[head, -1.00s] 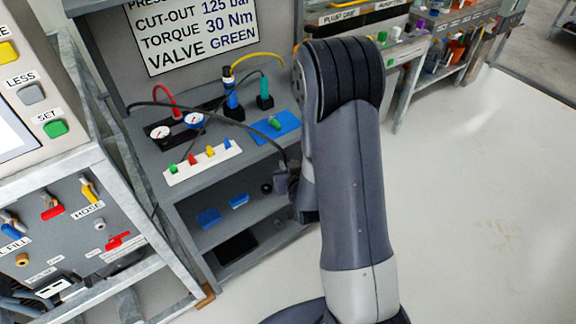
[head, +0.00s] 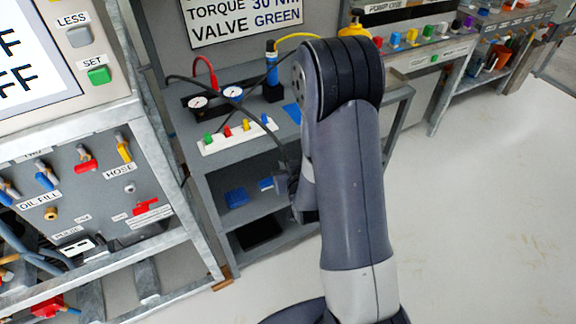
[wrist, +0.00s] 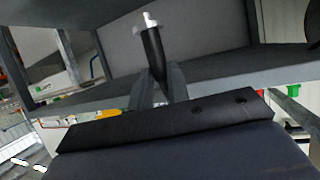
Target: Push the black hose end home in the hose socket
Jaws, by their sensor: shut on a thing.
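My gripper (wrist: 160,88) is shut on the black hose end (wrist: 153,50), which points away from the fingers and has a white tip. In the head view my gripper (head: 286,188) is mostly hidden beside my arm, and the hose end cannot be made out there. The black hose (head: 245,90) arches over the bench and hangs down to my gripper. The HOSE label (head: 120,172) is on the grey panel at left. A small pale round fitting (head: 130,187), apparently the hose socket, sits below it. My gripper is well to its right, apart from it.
The grey bench (head: 215,170) with gauges (head: 197,103) and a white strip of coloured pegs (head: 238,135) stands beside my gripper. The panel's metal frame (head: 160,150) stands between panel and bench. The floor (head: 470,220) at right is clear.

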